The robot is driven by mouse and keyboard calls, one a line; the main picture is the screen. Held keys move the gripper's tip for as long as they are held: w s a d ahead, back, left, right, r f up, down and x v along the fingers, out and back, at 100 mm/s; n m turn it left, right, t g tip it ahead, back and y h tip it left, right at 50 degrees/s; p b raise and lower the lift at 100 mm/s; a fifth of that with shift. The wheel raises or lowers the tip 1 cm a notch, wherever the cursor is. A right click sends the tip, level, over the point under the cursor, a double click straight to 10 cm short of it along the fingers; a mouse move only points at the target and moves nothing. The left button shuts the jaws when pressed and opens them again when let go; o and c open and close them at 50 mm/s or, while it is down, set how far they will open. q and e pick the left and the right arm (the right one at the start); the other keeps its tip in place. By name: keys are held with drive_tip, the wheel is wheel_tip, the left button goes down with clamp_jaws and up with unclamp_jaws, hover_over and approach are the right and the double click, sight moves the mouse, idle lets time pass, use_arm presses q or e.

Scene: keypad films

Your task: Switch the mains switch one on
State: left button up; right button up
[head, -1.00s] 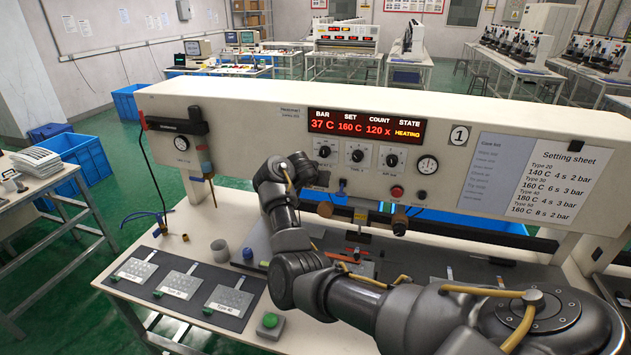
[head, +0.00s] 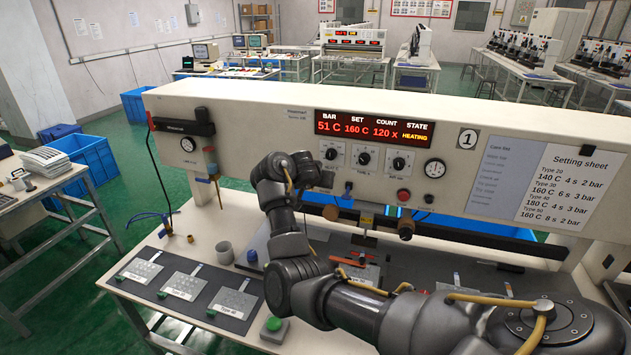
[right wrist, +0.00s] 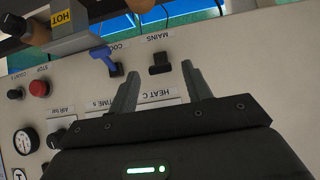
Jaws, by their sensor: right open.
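The mains switch (right wrist: 160,63) is a small black switch beside the printed word MAINS in the right wrist view. Which way it is set I cannot tell. My right gripper (right wrist: 160,69) is open, with its two fingers apart and the switch showing between and just beyond their tips; contact is not clear. In the head view my right arm hides the switch and the gripper. The press's red display (head: 373,127) is lit and reads 51 C, set 160 C, 120 x, HEATING. My left gripper is not in view.
A blue switch (right wrist: 104,59) stands close beside the mains switch. A red STOP button (right wrist: 39,89) and a gauge (right wrist: 26,140) are farther left. A HOT-marked block (right wrist: 66,24) is near the top. On the bench lie film plates (head: 183,285) and a green button (head: 274,324).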

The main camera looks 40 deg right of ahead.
drive_tip(key=v, duration=0.7)
drive_tip(key=shift+r, duration=0.15)
drive_tip(key=shift+s+a, duration=0.1)
